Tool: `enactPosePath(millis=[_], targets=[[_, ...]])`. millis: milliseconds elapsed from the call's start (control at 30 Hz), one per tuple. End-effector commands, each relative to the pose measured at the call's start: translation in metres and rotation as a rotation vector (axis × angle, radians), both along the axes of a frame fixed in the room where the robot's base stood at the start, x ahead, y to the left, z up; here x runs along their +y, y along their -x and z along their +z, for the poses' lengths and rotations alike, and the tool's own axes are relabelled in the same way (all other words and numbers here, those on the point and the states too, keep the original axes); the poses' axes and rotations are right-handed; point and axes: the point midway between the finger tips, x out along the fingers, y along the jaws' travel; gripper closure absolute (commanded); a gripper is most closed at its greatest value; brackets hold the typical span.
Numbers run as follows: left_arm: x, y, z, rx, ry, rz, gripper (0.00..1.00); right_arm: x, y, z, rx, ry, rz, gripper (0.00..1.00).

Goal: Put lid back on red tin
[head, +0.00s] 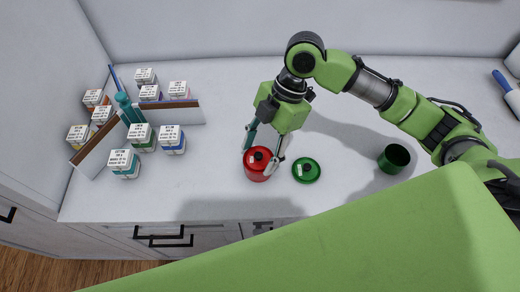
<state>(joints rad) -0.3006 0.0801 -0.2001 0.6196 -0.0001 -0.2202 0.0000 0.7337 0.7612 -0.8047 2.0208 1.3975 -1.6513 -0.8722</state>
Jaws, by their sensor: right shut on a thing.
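The red tin (254,177) stands on the white counter near its front edge. The red lid (257,157), with a dark knob and a pale tag, shows over the tin's top. I cannot tell whether it is fully seated. My right gripper (260,160) reaches down over it, its fingers on either side, shut on the red lid; the fingers hide part of the rim. A green lid (306,170) with a dark knob lies flat just right of the red tin. My left gripper is not in view.
An open green tin (393,158) stands farther right. At left, several small labelled boxes (124,163) stand around a crossed wooden divider (180,113) with a teal post (127,107). A blue-handled tool (502,82) lies at far right. The counter behind the tins is clear.

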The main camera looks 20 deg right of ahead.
Motion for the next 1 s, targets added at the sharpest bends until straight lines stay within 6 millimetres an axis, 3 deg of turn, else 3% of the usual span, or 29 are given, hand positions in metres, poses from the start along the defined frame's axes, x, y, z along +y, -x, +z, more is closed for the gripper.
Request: enactPosePath(millis=[1000], targets=[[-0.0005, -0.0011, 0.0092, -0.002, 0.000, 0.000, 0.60, -0.0001, 0.0001, 0.0001, 0.000, 0.000, 0.000, 0.58]])
